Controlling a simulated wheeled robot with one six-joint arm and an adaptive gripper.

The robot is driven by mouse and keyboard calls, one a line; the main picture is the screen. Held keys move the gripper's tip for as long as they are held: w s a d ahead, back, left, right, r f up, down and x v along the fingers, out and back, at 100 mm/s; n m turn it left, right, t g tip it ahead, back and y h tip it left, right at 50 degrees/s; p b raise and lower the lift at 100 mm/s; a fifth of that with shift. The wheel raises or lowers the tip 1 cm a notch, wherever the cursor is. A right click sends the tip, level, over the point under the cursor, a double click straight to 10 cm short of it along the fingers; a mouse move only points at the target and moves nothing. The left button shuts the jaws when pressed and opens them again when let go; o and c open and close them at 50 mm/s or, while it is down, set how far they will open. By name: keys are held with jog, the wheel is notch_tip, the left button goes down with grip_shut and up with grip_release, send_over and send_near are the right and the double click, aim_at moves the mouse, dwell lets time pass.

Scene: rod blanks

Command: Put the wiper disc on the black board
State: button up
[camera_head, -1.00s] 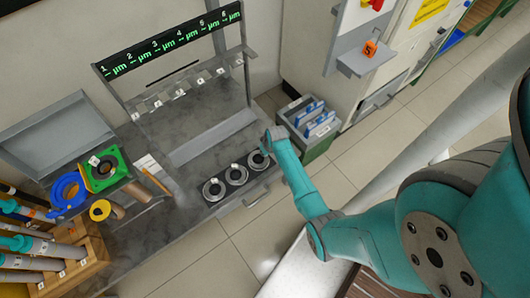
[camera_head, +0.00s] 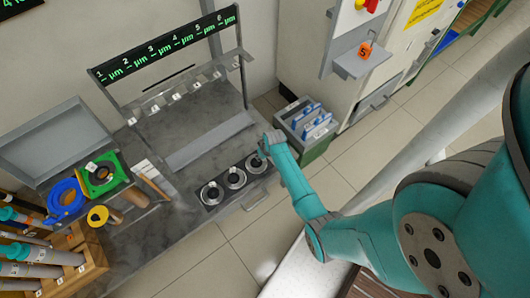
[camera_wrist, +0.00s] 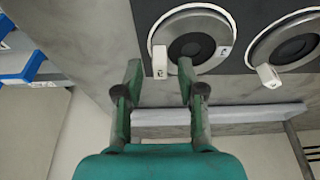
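The black board (camera_head: 223,187) lies on the grey bench's front right and carries three round silver discs with dark centres. It also shows in the wrist view (camera_wrist: 239,47). I cannot tell which disc is the wiper disc. The board's right-end disc (camera_head: 257,163) appears in the wrist view as a silver ring (camera_wrist: 213,22) with a dark middle and a small white tab (camera_wrist: 159,61). My gripper (camera_wrist: 158,65) is open and empty, with its fingertips apart on either side of the tab. In the head view my gripper (camera_head: 266,147) is beside that disc, partly hiding it.
A rod rack (camera_head: 85,262) stands front left.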

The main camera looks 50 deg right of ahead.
jog(key=d+v, duration=0.1)
jog(key=v, duration=1.1)
jog(key=s+a+r+n+t+h, duration=0.1)
jog(key=s+a+r+t, duration=0.15)
jog(key=s+a, duration=0.55)
jog(key=s+a+r+t, duration=0.1)
jog(key=s+a+t, duration=0.2)
jog(key=s+a, duration=0.55)
jog(key=s+a+r+t, duration=0.2)
jog(key=s+a+r, duration=0.1)
jog(key=r, duration=0.5)
jog(key=s+a+r+n+t+y, duration=0.1)
jog(key=s+a+r+t, duration=0.1)
jog(key=r, duration=0.7)
jog(key=s+a+r+n+t+y, duration=0.1)
jog(key=s+a+r, duration=0.3)
jog(key=r, duration=0.5)
jog(key=shift+s+a+t, duration=0.4)
jog(key=shift+s+t, duration=0.25)
jog(key=shift+s, duration=0.25)
